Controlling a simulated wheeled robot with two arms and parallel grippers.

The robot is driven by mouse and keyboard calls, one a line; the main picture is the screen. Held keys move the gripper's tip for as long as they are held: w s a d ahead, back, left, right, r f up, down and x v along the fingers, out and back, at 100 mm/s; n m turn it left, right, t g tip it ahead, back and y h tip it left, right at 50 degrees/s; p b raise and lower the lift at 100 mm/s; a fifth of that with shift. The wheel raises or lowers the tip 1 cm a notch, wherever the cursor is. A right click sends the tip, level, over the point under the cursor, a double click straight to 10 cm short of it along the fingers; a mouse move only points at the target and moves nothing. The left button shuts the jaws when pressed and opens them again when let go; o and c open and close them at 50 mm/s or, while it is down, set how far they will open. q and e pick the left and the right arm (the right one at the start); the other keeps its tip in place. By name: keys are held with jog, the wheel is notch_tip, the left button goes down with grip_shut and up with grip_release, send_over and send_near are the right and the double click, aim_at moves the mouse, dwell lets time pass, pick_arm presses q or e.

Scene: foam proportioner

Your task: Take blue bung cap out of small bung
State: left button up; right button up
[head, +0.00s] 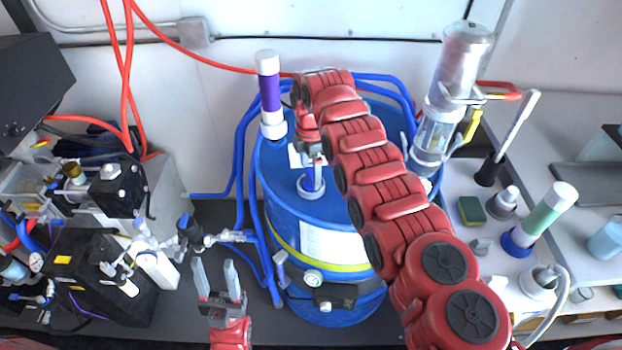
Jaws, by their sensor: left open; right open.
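The blue drum (282,210) stands in the middle of the head view. On its lid, a blue bung cap (313,184) sits upright inside a pale ring, the small bung (309,193). My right gripper (316,163) points down just above and at the cap, with its fingers open. The fingers are small in the view, and I cannot tell whether they touch the cap. The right arm hides much of the lid's right side. My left gripper (219,279) is open and empty, pointing up in front of the drum at lower left.
Black machinery (105,280) fills the left; a bench with a sponge (471,209) and bottles is right.

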jog(key=shift+f, duration=1.05)
jog(key=c, duration=1.5)
